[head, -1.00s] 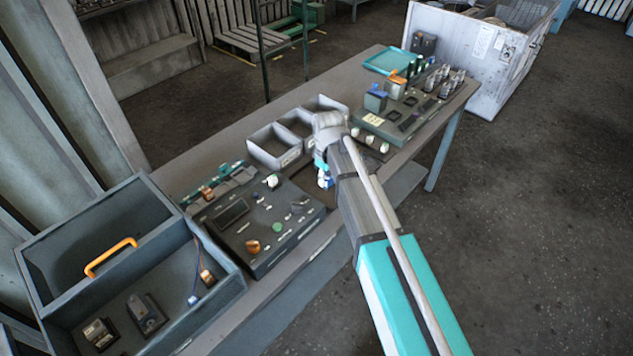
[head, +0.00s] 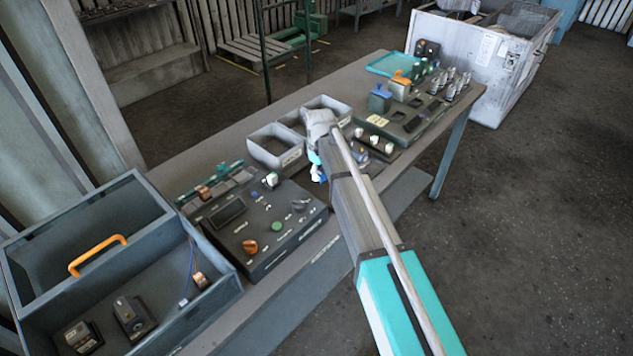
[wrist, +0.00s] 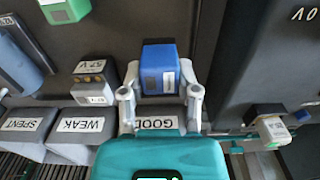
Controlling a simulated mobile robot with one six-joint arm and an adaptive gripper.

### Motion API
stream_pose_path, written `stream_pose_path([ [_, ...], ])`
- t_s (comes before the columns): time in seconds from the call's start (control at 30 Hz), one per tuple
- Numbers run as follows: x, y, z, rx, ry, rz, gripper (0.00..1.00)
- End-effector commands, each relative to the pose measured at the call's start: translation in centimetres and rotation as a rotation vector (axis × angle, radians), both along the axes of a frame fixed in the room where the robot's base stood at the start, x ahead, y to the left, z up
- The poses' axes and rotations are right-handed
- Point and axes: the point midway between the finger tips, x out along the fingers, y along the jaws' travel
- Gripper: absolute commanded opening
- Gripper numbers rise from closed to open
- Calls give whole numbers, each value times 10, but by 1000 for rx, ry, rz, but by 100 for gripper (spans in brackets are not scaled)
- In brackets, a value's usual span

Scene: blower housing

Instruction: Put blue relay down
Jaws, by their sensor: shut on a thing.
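The blue relay (wrist: 160,62) is held between the two fingers of my gripper (wrist: 160,82) in the wrist view. It has a pale label on its near face. The label GOOD (wrist: 156,123) shows just below the gripper, partly covered by its teal body. The labels WEAK (wrist: 80,125) and SPENT (wrist: 21,124) are to its left. In the head view, my gripper (head: 318,170) is at the table's front edge beside the grey bins (head: 268,152), largely hidden by my arm. I cannot tell the relay's height above what lies under it.
A control panel (head: 262,228) lies left of the bins. Another panel (head: 405,122) with several parts, including another blue relay (head: 380,100), lies to the right. A teal tray (head: 390,63) is at the back. An open box with an orange handle (head: 98,256) stands at the left.

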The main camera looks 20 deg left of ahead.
Motion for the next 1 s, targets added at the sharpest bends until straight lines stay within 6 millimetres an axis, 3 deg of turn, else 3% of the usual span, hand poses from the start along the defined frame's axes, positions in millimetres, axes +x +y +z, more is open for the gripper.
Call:
stream_pose_path([
  [0.33,2,1,-3,0,0,0,12],
  [0.8,7,4,-37,0,0,-1,12],
  [1.0,7,4,-40,0,0,-1,12],
])
